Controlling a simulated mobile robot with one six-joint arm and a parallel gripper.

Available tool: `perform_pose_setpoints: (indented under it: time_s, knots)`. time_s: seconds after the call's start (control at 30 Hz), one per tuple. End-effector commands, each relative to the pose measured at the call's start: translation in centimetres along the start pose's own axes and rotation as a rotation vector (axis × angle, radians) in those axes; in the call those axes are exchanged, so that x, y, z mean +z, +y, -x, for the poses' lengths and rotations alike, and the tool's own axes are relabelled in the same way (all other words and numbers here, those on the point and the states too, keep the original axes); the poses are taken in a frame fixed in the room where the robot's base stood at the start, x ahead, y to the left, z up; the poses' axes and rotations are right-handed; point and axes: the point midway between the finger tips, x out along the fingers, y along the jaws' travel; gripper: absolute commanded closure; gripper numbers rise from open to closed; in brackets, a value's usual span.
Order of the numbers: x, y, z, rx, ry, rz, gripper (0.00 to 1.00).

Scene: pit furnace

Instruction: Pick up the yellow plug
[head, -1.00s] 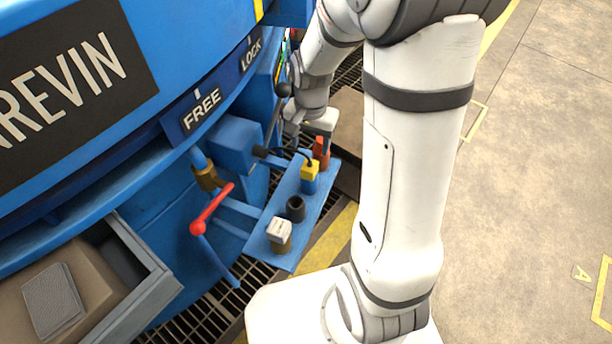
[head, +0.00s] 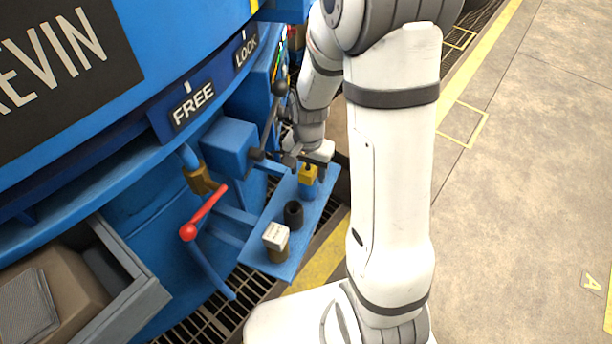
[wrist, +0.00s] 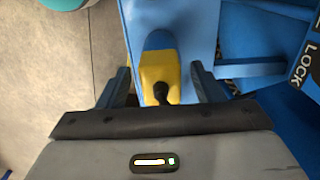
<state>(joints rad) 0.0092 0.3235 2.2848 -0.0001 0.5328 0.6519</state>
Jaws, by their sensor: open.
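The yellow plug (head: 308,175) sits on a blue socket (head: 307,190) at the far part of a blue shelf. In the wrist view, the yellow plug (wrist: 159,75) lies between the two dark fingers of my gripper (wrist: 163,86). A gap shows on each side of it, and a black cable end sticks out of it toward my palm. In the head view, my open gripper (head: 308,164) is right at the plug, with its fingers to either side. The hand hides part of the plug there.
The blue shelf (head: 259,263) also carries a black cup-like socket (head: 293,214) and a white-topped piece (head: 276,237). A red-handled lever (head: 205,212) and a dark lever (head: 270,128) stand close by on the left. A drawer with a box (head: 75,282) is lower left. Open floor lies right.

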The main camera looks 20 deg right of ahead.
Motion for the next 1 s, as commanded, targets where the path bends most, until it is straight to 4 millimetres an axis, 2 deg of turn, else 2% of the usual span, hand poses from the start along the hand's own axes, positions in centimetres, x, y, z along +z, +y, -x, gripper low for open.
perform_pose_setpoints:
  time_s: [0.07, 0.63, 1.0]
  knots:
    - [-0.01, 0.01, 0.06, 0.000, 0.000, 0.000, 0.42]
    - [-0.04, 0.05, 0.07, 0.000, 0.000, -0.001, 0.88]
    - [-0.07, 0.06, 0.67, 0.000, 0.000, -0.002, 0.90]
